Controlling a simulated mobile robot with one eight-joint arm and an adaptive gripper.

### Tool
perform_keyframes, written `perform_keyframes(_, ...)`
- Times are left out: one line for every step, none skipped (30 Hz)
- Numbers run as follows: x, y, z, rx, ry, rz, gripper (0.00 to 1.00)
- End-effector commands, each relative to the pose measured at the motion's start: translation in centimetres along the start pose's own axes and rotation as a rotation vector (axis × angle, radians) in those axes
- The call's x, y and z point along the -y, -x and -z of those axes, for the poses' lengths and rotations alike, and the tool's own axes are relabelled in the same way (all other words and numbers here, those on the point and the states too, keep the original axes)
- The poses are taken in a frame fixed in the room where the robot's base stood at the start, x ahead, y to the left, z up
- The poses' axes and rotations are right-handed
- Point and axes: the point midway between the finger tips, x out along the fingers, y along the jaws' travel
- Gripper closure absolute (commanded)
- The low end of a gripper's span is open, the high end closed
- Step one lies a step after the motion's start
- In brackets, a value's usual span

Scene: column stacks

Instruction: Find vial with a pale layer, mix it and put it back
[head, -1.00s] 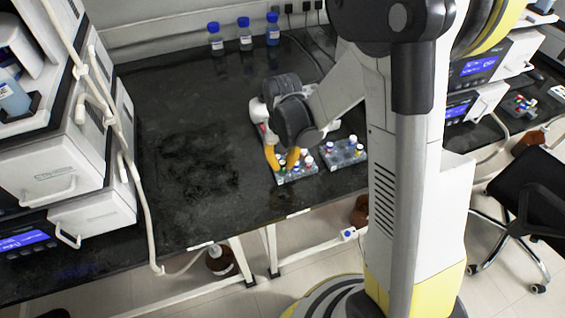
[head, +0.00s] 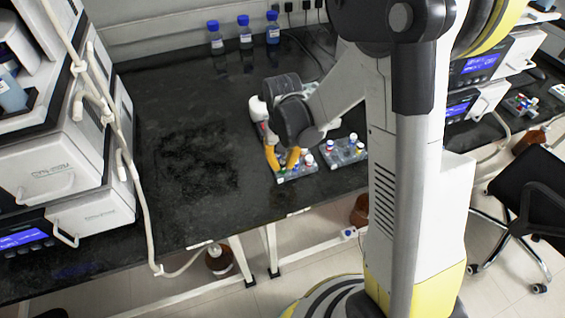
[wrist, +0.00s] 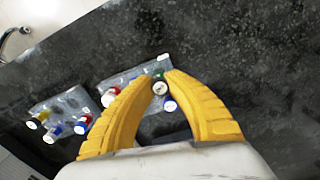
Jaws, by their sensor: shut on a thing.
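My gripper (wrist: 160,78) has its yellow fingers shut on a vial with a dark green-rimmed cap (wrist: 160,88). Only its top shows, so I cannot tell its layers or whether its base sits in the rack. In the head view my gripper (head: 282,162) is low over the near clear rack (head: 299,176). That rack also shows in the wrist view (wrist: 126,77), with red-, blue- and white-capped vials. A second clear rack (head: 345,157) stands to its right with several capped vials; it also shows in the wrist view (wrist: 70,101). No pale layer can be made out.
Several blue-capped bottles (head: 244,34) stand along the back of the dark bench (head: 190,100). White instruments (head: 85,190) and a pale hose (head: 140,190) are at the left. The bench middle is clear. A black chair (head: 525,190) stands at the right.

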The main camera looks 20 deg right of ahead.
Motion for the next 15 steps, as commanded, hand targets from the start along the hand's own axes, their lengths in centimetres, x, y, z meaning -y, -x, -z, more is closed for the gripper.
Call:
perform_keyframes(0.0,-0.1,0.0,0.000,0.000,0.000,1.00)
perform_keyframes(0.0,-0.1,0.0,0.000,0.000,0.000,1.00)
perform_keyframes(0.0,-0.2,0.0,0.000,0.000,0.000,1.00)
perform_keyframes(0.0,-0.3,0.0,0.000,0.000,0.000,1.00)
perform_keyframes(0.0,-0.4,0.0,0.000,0.000,0.000,1.00)
perform_keyframes(0.0,-0.6,0.0,0.000,0.000,0.000,1.00)
perform_keyframes(0.0,-0.7,0.0,0.000,0.000,0.000,1.00)
perform_keyframes(0.0,-0.8,0.0,0.000,0.000,0.000,1.00)
perform_keyframes(0.0,-0.9,0.0,0.000,0.000,0.000,1.00)
perform_keyframes(0.0,-1.0,0.0,0.000,0.000,0.000,1.00)
perform_keyframes(0.0,-1.1,0.0,0.000,0.000,0.000,1.00)
perform_keyframes(0.0,-1.1,0.0,0.000,0.000,0.000,1.00)
perform_keyframes(0.0,-1.2,0.0,0.000,0.000,0.000,1.00)
perform_keyframes(0.0,-1.2,0.0,0.000,0.000,0.000,1.00)
perform_keyframes(0.0,-1.2,0.0,0.000,0.000,0.000,1.00)
